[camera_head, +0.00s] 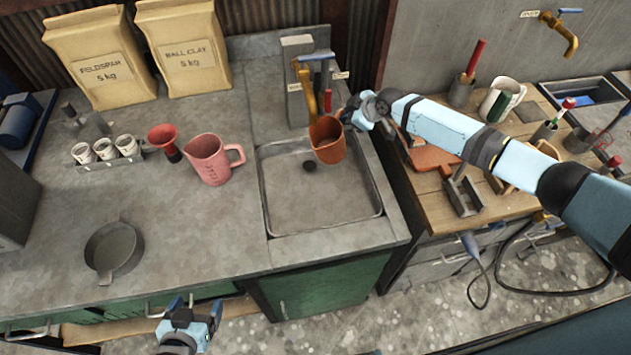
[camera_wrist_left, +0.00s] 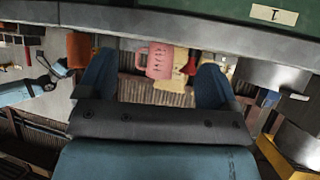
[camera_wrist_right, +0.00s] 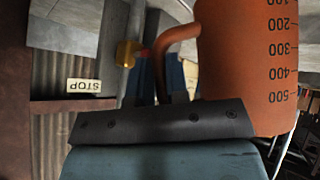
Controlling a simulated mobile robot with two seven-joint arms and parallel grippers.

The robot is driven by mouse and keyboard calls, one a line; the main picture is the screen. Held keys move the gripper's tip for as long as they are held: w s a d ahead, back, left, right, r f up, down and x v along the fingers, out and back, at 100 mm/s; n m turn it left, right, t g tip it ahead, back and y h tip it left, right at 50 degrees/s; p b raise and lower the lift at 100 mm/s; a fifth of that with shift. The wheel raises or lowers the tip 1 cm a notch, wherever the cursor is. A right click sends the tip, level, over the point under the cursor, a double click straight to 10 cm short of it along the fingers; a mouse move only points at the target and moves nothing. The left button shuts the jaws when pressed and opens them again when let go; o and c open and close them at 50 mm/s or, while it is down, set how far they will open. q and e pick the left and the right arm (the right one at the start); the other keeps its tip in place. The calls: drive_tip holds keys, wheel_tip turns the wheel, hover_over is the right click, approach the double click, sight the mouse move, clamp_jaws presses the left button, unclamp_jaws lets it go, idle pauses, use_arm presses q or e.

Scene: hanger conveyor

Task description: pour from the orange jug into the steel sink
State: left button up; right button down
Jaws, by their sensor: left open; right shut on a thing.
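The orange jug (camera_head: 327,141) is over the back part of the steel sink (camera_head: 335,226) in the head view, roughly upright or slightly tilted. My right gripper (camera_head: 350,115) is shut on the jug's handle, which also shows in the right wrist view (camera_wrist_right: 165,58). The jug's side with its dark scale marks fills the right of that view (camera_wrist_right: 248,65). Whether anything is inside the jug cannot be told. The sink looks empty, with a dark drain. My left gripper (camera_head: 190,318) is open and empty, low in front of the counter edge.
A pink jug (camera_head: 208,160) stands on the counter left of the sink, beside a red funnel (camera_head: 165,140). A brass tap (camera_head: 306,85) rises behind the sink, close to the orange jug. A grey pan (camera_head: 113,250) lies at the front left. The counter's middle is clear.

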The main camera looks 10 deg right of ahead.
idle(0.3)
drive_tip(key=f+b, duration=0.1)
drive_tip(key=b, duration=0.1)
drive_tip(key=f+m+g+y+b, duration=0.1)
drive_tip(key=b, duration=0.1)
drive_tip(key=f+b, duration=0.1)
drive_tip(key=b, duration=0.1)
drive_tip(key=shift+s+a+f+g+y+b, duration=0.25)
drive_tip(key=shift+s+a+g+y+b, duration=0.05)
drive_tip(key=shift+s+g+y, duration=0.1)
drive_tip(key=shift+r, duration=0.1)
wheel_tip(320, 180, up, 3)
drive_tip(key=shift+f+p, duration=0.1)
drive_tip(key=shift+p, duration=0.7)
